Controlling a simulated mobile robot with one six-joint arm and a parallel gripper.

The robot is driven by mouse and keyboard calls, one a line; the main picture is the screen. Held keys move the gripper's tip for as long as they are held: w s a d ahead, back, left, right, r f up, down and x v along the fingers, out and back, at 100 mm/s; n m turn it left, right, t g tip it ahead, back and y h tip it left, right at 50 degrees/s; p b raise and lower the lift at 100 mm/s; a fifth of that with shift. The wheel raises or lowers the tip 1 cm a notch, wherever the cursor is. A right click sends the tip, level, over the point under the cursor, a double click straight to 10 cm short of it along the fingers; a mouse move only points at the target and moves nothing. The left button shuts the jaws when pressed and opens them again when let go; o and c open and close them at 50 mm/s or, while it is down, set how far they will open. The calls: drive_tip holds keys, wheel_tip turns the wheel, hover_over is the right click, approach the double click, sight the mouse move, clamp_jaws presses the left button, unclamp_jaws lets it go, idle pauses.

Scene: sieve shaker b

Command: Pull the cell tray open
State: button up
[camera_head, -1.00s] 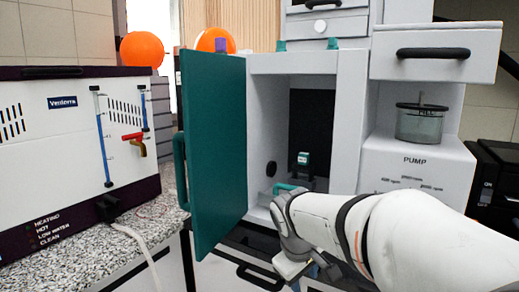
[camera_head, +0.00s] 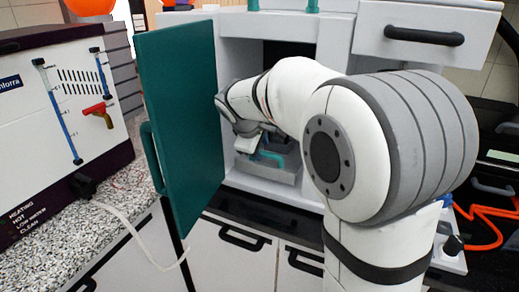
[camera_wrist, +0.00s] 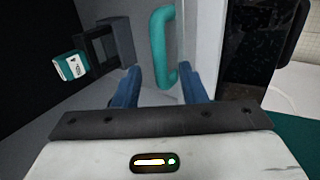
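The cell tray (camera_head: 278,178) is a pale grey box low in the opened white cabinet, with a teal handle (camera_head: 268,157) on it. In the wrist view the teal handle (camera_wrist: 164,50) stands upright in the picture. My gripper (camera_wrist: 160,78) is open, with one blue finger on each side of the handle's near end and small gaps visible. In the head view my wrist covers part of the cabinet's inside and my fingertips are hard to make out. The teal cabinet door (camera_head: 180,125) is swung open to the left.
A small teal-faced box (camera_wrist: 70,66) and a dark block (camera_wrist: 110,45) sit left of the handle in the wrist view. The white cabinet wall (camera_wrist: 202,40) is close on the right. A white drawer (camera_head: 425,38) is above right, and a hose (camera_head: 130,228) hangs at left.

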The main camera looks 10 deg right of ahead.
drive_tip(key=shift+x, duration=1.05)
drive_tip(key=shift+c, duration=0.2)
clamp_jaws()
